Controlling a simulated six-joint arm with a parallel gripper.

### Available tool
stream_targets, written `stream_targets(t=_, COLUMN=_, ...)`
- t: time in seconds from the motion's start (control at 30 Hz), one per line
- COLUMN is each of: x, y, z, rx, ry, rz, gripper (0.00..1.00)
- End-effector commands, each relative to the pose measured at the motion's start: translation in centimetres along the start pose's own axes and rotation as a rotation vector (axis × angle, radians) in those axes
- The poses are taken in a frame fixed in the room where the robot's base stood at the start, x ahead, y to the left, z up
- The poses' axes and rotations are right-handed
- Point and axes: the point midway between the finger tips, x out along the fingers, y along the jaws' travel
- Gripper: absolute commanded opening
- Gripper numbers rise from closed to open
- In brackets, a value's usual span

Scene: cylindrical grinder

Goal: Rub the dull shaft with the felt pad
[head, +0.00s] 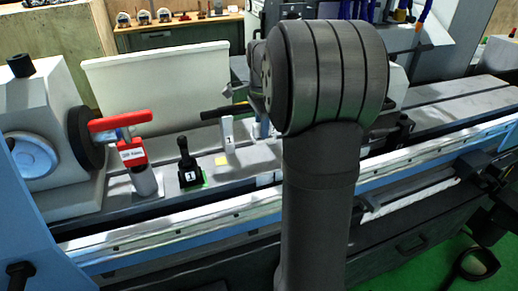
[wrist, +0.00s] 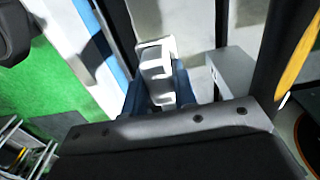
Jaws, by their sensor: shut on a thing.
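My gripper (wrist: 159,92) has blue fingers and is shut on a pale, stepped block (wrist: 157,64), likely the felt pad. In the head view my arm covers most of the gripper, and only a little blue shows beside it. A dark bar (head: 222,111) lies level near a white upright post marked 1 (head: 228,135), just left of my gripper. I cannot tell whether this bar is the dull shaft. Whether the pale block touches anything is not clear.
A red-handled bottle (head: 133,155) and a black piece marked 1 (head: 188,172) stand on the machine bed at left. The grinder headstock (head: 40,130) is far left, with a pale panel (head: 160,85) behind.

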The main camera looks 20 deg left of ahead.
Motion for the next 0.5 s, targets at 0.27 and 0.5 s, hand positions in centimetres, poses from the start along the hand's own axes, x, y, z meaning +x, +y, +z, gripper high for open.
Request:
stream_targets(t=0.27, x=-0.6, y=2.2, z=-7.3, rx=-0.174, ry=0.001, rz=-0.001, gripper=0.02)
stream_targets(t=0.5, x=-1.2, y=6.0, z=-15.0, rx=-0.397, ry=0.001, rz=0.0, gripper=0.02)
